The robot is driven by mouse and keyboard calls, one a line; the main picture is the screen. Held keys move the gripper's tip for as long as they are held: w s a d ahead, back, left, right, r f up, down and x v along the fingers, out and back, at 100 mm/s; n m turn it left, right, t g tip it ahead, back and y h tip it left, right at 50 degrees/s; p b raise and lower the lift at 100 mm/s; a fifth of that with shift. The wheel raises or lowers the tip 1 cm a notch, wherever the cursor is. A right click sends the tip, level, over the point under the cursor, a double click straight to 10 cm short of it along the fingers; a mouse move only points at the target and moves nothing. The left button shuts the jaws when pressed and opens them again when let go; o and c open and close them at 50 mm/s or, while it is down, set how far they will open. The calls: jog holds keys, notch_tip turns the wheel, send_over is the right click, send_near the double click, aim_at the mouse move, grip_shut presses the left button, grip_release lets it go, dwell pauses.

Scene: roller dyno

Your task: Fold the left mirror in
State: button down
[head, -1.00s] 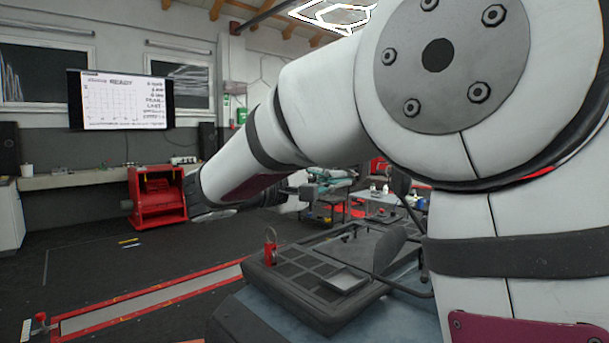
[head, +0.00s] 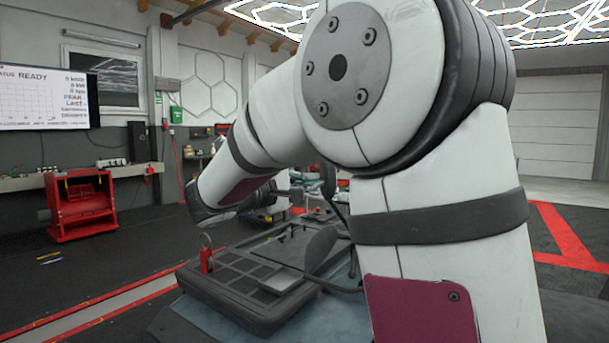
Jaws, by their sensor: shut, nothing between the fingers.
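A dark rounded mirror (head: 320,249) on a thin black stalk stands at the right end of a black, grid-topped rack in the head view. It is just left of my upright arm link, and its stalk runs behind that link. A second dark, mirror-like shape (head: 328,182) on a thin stalk shows farther back, partly hidden by my arm. I cannot tell from this view which is the left mirror or how far either is folded. My arm reaches over the rack to the left and bends away. My gripper's fingers are not visible.
The black rack (head: 225,292) lies on a blue-grey surface, with a small red object (head: 207,258) on its left corner. A red machine (head: 80,205) stands at the left by the wall bench. Red-edged rails cross the floor.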

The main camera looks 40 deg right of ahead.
aim_at(330, 181)
jog(key=shift+s+d+n+t+y+b, duration=0.25)
jog(key=shift+s+n+t+y+b, duration=0.25)
jog(key=shift+n+t, duration=0.5)
jog(key=s+n+t+b, duration=0.1)
jog(key=d+n+t+y+b, duration=0.1)
jog(key=t+b, duration=0.1)
jog(key=shift+s+f+t, duration=0.1)
jog(key=shift+s+t, duration=0.2)
jog(key=shift+s, duration=0.05)
jog(key=shift+s+d+b, duration=0.15)
jog(key=shift+d+b, duration=0.15)
jog(key=shift+b, duration=0.45)
jog(key=shift+s+d+b, duration=0.3)
jog(key=shift+b, duration=0.35)
jog(key=shift+s, duration=0.1)
